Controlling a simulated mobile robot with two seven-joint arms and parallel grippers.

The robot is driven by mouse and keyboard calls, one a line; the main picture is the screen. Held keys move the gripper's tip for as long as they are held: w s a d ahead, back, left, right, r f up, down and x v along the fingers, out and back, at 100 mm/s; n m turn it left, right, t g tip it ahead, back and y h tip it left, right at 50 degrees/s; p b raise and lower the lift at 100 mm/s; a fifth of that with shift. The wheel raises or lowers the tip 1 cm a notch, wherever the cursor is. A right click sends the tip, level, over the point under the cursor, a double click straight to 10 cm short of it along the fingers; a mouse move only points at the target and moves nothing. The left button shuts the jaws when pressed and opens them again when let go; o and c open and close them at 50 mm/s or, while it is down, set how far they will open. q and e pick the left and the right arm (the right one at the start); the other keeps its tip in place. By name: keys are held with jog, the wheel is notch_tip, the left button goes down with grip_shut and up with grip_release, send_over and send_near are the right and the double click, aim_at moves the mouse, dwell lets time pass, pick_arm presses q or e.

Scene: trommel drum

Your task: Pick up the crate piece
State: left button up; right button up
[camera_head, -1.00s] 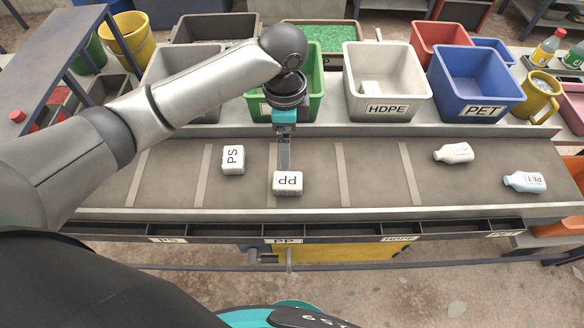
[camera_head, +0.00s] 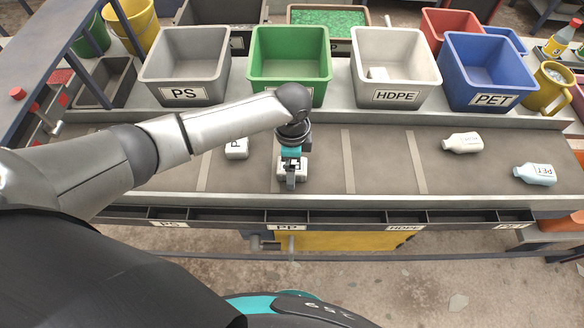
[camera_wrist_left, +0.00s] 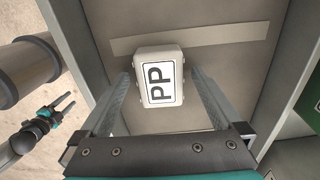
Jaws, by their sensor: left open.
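The crate piece appears to be a white block labelled PP (camera_head: 302,170), lying on the grey conveyor belt and partly hidden by my left gripper (camera_head: 291,182) in the head view. In the left wrist view the PP block (camera_wrist_left: 159,77) lies label up between the two spread fingers of my left gripper (camera_wrist_left: 160,95). Gaps show on both sides, so the fingers do not appear to hold it. My right gripper (camera_wrist_left: 66,108) shows small at the left of the wrist view, its two fingers apart and empty, away from the belt.
A white PS block (camera_head: 237,152) lies left of the PP block, partly behind my left arm. Two bottles (camera_head: 462,143) (camera_head: 535,174) lie at the belt's right. Behind the belt stand a grey PS bin (camera_head: 182,94), green bin (camera_head: 289,66), white HDPE bin (camera_head: 396,96) and blue PET bin (camera_head: 490,72).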

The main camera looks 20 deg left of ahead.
pick_arm(q)
jog(key=shift+f, duration=0.25)
jog(key=c, duration=1.4)
pick_arm(e)
jog(key=shift+s, duration=0.2)
pick_arm(q)
jog(key=shift+r, duration=0.15)
